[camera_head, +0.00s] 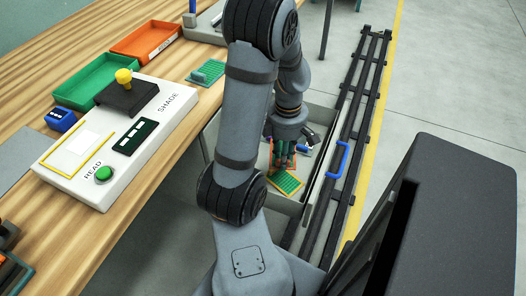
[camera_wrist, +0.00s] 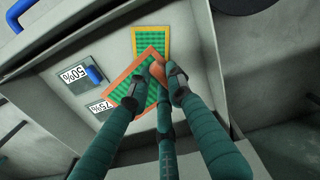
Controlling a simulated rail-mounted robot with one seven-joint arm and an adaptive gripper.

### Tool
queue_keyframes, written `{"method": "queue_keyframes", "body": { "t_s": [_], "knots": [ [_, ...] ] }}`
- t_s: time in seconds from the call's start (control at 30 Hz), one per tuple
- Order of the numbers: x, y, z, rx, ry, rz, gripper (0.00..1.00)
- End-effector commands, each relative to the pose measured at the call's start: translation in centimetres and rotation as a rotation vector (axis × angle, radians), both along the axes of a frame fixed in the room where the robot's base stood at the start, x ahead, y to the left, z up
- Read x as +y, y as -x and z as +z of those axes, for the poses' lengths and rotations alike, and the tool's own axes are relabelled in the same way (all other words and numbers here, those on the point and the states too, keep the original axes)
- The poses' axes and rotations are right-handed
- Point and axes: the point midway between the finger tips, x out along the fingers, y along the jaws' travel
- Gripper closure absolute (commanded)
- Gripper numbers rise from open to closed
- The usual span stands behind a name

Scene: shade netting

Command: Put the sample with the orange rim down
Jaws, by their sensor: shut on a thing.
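The sample with the orange rim (camera_wrist: 133,94) is a flat green net piece in the wrist view. My gripper (camera_wrist: 160,75) is shut on its corner near the middle of that view, and the fingers hide part of it. In the head view my gripper (camera_head: 284,158) is over the open grey drawer (camera_head: 291,205), with a little of the orange rim showing beside the fingers. A sample with a yellow rim (camera_wrist: 151,38) lies in the drawer, partly overlapped in view by the held one; it also shows in the head view (camera_head: 287,182). I cannot tell whether the held sample touches the drawer floor.
Labels reading 50% (camera_wrist: 75,76) and 75% (camera_wrist: 101,107) and a blue piece (camera_wrist: 94,74) are in the drawer. Its blue handle (camera_head: 337,160) is at the right. The bench carries a white reader (camera_head: 115,150), a green tray (camera_head: 85,82) and an orange tray (camera_head: 147,40).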

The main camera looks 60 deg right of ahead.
Motion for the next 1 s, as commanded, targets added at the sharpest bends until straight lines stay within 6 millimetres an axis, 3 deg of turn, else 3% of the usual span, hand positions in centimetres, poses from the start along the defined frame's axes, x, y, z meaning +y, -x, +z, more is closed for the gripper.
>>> {"method": "queue_keyframes", "body": {
  "t_s": [0.17,0.4,0.6,0.83,1.0],
  "knots": [
    [0.4,-1.7,-1.3,0.000,-0.001,0.057,0.99],
    [2.1,-7.2,-4.8,0.001,-0.002,0.058,0.99],
    [3.0,-10.4,-6.6,0.000,0.000,0.053,0.99],
    [3.3,-11.2,-7.6,0.000,-0.001,0.049,0.99],
    [3.3,-11.1,-10.2,0.002,-0.004,0.047,0.98]
  ]
}}
